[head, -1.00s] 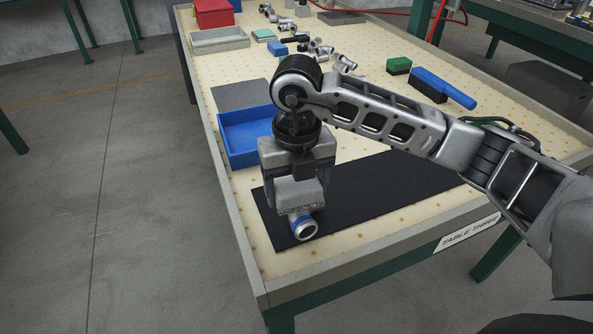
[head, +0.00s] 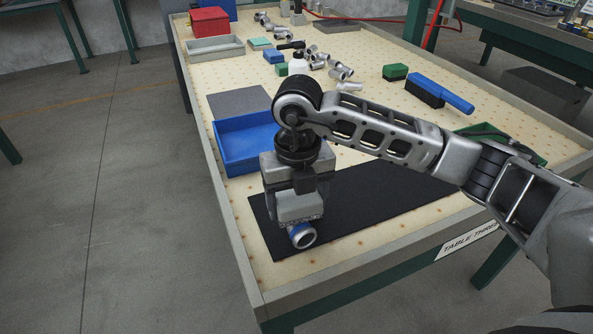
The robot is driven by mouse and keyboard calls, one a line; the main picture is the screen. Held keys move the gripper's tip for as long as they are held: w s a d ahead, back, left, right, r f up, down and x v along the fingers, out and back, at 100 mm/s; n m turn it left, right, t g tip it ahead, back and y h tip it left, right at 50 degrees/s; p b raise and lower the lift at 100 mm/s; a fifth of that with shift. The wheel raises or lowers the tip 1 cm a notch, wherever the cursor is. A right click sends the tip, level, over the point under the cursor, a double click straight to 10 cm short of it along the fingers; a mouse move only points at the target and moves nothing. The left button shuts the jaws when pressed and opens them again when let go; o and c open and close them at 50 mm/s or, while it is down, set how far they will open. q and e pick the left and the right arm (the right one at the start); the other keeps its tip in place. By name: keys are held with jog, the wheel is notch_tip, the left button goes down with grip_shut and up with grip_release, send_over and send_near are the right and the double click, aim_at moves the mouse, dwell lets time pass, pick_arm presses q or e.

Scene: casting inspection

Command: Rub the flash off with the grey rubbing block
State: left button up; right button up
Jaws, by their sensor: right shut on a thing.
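My right gripper (head: 297,186) points down over the near left part of the black mat (head: 385,190). It is shut on the grey rubbing block (head: 300,208). A small metal casting with a blue band (head: 303,236) lies on the mat directly under the block, its round open end facing me. The block's underside appears to touch the top of the casting. The block and gripper hide most of the casting, and I cannot make out any flash on it. My left gripper is not in view.
A blue tray (head: 222,150) stands behind and left of the gripper. A blue-handled brush (head: 440,92) and green block (head: 395,72) lie back right. Several metal castings (head: 335,68), a grey tray (head: 215,48) and red box (head: 209,21) are farther back. The mat's right part is clear.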

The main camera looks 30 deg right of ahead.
aim_at(295, 202)
jog(key=shift+s+a, duration=0.6)
notch_tip(295, 202, up, 3)
jog(key=shift+f+p, duration=0.1)
jog(key=shift+p, duration=0.7)
jog(key=shift+r+p, duration=0.55)
jog(key=shift+r, duration=0.2)
notch_tip(295, 202, up, 3)
jog(key=shift+f+p, duration=0.1)
jog(key=shift+p, duration=0.9)
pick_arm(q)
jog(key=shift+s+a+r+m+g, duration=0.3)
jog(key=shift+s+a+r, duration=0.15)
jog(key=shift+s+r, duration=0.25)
pick_arm(e)
jog(key=shift+r, duration=0.5)
